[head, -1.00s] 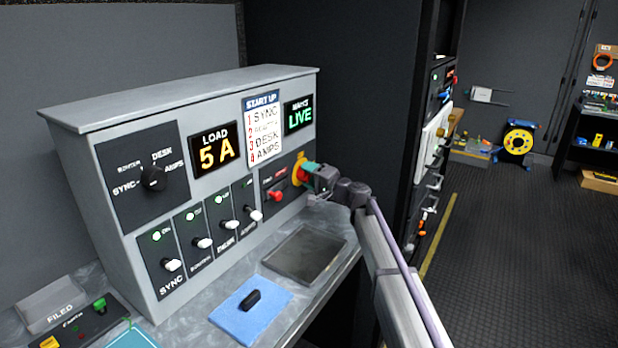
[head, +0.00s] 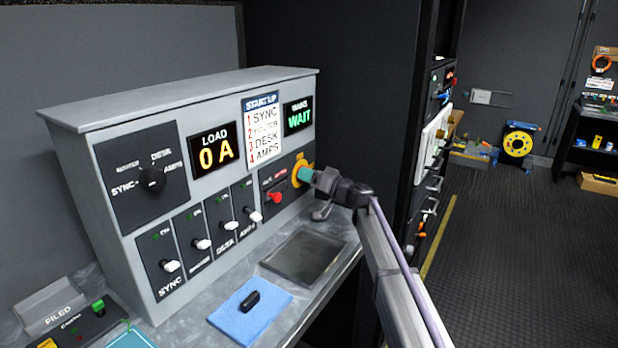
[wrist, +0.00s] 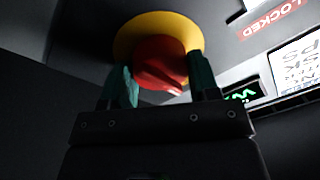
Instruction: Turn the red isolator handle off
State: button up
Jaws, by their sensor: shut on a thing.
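The red isolator handle (wrist: 158,62) sits on a round yellow plate (wrist: 125,40) on the panel's right end. In the wrist view it lies between the two green fingers of my gripper (wrist: 165,85), which is shut on it. In the head view my gripper (head: 312,178) is at the yellow plate (head: 297,172) and hides the handle. The load display (head: 214,150) reads 0 A and the mains display (head: 298,116) reads WAIT. The lamps above the white switches (head: 202,244) look dark.
A dark tray (head: 304,256) and a blue cloth (head: 262,318) with a black object lie on the bench below. A rotary selector (head: 152,178) is at the panel's left. A rack stands to the right.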

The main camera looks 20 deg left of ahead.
dwell(0.5)
jog(key=o, duration=0.9)
jog(key=b+v, duration=0.1)
jog(key=v, duration=0.9)
jog(key=shift+s+d, duration=0.1)
jog(key=shift+d, duration=0.3)
